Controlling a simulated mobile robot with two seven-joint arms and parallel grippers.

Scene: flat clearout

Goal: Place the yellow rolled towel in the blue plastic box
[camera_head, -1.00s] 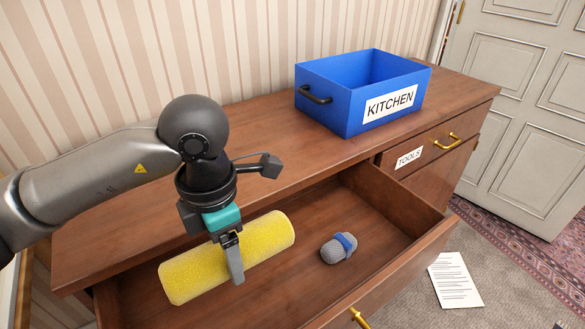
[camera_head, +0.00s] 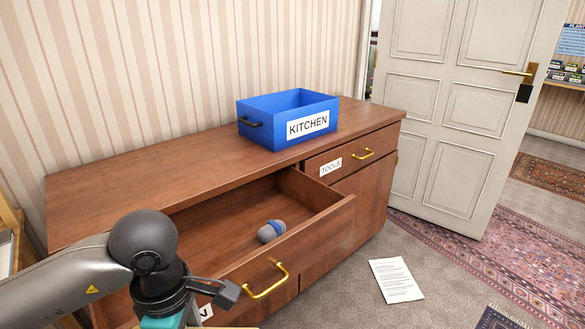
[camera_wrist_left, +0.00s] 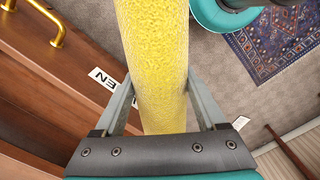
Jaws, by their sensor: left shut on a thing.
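The yellow rolled towel (camera_wrist_left: 155,60) runs up the left wrist view, between the two fingers of my left gripper (camera_wrist_left: 158,100). The gripper is shut on it. My right gripper is not seen.
The open drawer (camera_head: 325,217) sticks out from the dresser (camera_head: 150,168) and holds a grey rolled item with a blue band (camera_head: 271,231). The dresser top left of the box is clear. A paper sheet (camera_head: 396,280) lies on the floor. A white door (camera_head: 462,110) stands at the right.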

